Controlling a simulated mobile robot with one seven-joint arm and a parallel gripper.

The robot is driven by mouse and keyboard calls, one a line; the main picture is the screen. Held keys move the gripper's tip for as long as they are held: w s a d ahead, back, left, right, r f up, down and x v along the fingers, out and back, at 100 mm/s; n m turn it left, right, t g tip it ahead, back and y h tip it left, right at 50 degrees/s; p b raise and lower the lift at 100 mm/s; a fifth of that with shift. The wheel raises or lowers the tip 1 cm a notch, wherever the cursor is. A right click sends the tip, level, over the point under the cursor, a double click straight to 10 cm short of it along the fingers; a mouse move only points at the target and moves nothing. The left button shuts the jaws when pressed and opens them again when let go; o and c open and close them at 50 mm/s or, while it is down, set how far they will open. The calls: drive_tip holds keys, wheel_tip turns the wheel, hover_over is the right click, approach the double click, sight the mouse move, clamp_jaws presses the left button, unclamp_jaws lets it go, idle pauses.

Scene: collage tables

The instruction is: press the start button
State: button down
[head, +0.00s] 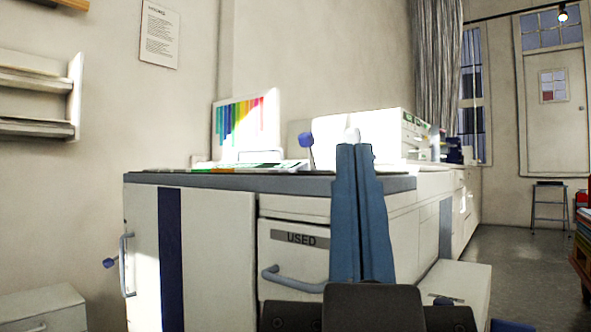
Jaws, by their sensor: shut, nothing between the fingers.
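I cannot make out a start button in the head view. A white machine (385,128) stands on the grey-topped counter (210,181), with small green marks on its right side. My gripper (356,147) points up in front of the counter, its two blue fingers shut together and empty. It covers part of the counter edge and the machine's front. A small blue knob (306,140) on a pale stem shows left of my fingertips. I cannot tell what it belongs to.
A drawer (294,262) marked "USED" with a grey handle is below the counter. A colour-striped panel (246,125) stands on the counter's left. Shelves (40,95) hang at far left. Open floor (515,245) lies at right, before a door (555,115) and a step stool (549,205).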

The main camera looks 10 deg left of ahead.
wheel_tip(320, 180, up, 21)
drive_tip(key=p, duration=1.8)
drive_tip(key=shift+p, duration=0.3)
drive_tip(key=shift+f, duration=0.15)
